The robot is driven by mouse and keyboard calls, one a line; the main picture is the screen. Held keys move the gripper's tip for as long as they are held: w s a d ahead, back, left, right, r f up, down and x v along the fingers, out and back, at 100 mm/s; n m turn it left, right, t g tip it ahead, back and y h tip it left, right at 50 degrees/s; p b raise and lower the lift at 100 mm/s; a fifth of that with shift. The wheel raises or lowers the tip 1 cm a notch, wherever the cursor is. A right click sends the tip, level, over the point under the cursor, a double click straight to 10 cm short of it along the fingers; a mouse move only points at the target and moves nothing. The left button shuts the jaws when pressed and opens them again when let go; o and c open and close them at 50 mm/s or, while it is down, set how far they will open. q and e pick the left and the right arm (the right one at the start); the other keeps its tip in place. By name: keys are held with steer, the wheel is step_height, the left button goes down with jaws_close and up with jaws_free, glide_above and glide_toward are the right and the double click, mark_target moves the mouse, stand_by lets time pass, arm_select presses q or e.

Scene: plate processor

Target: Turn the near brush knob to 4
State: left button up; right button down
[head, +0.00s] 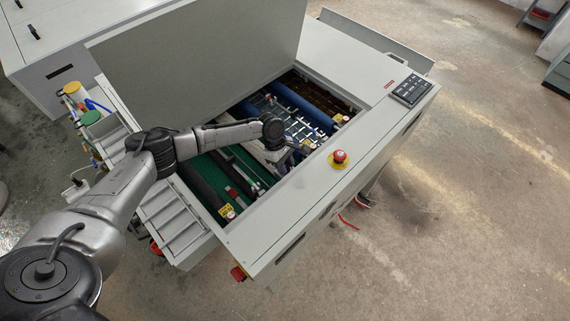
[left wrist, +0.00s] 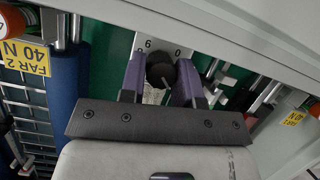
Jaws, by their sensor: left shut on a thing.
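The near brush knob (left wrist: 159,68) is a round black knob in the left wrist view, on a pale dial plate with dark figures at its upper edge. A 0 is legible and another figure looks like a 6 or 9. A light line shows on the knob, but I cannot tell which number it marks. My left gripper (left wrist: 160,80) has one purple finger on each side of the knob and is shut on it. In the head view my left gripper (head: 291,156) reaches into the open machine and the knob is not clearly visible. My right gripper is not in view.
The plate processor (head: 345,75) has its lid (head: 200,60) raised. Blue rollers (head: 305,105) and dark rollers lie near the gripper. A red emergency button (head: 339,157) stands on the near rim, and a keypad (head: 411,89) sits at the right. Yellow labels mark roller ends.

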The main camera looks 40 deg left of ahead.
arm_select(q)
steer(key=shift+r+m+g+p, duration=0.25)
steer(key=shift+m+p, duration=0.45)
steer(key=shift+p, duration=0.45)
steer(key=shift+w+f+m+g, duration=0.1)
steer(key=shift+f+m+g, duration=0.2)
steer(key=shift+m, duration=0.4)
steer(key=shift+r+m+g+y, duration=0.1)
steer(key=shift+m+g+y, duration=0.35)
steer(key=shift+m, duration=1.05)
steer(key=o, duration=0.9)
